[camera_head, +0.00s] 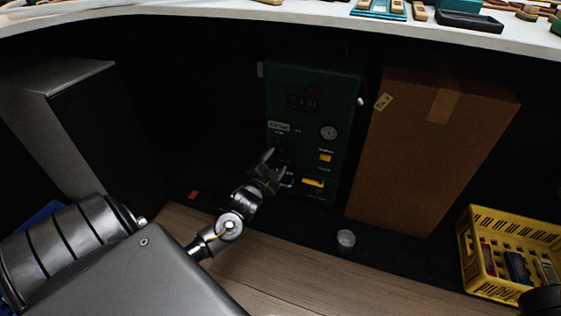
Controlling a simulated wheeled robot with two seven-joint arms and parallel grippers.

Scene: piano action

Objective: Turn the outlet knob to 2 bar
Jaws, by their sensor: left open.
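A dark green unit (344,92) stands under the bench, its front panel facing me. The panel carries a dark display (303,102), a round gauge (329,132), a small yellow part (325,157) and a yellow part lower down (313,182). My left gripper (277,163) is open at the lower left of the panel, with its fingers toward a dark knob-like shape. The fingers and the shadow partly hide that shape, so I cannot tell whether they touch it or read its setting.
A tall cardboard box (432,150) stands close to the right of the unit. A yellow crate (463,241) holding several items is at the lower right. A small clear jar (346,240) sits on the floor before the unit. A grey cabinet (55,76) is at left. The white bench edge (200,16) runs overhead.

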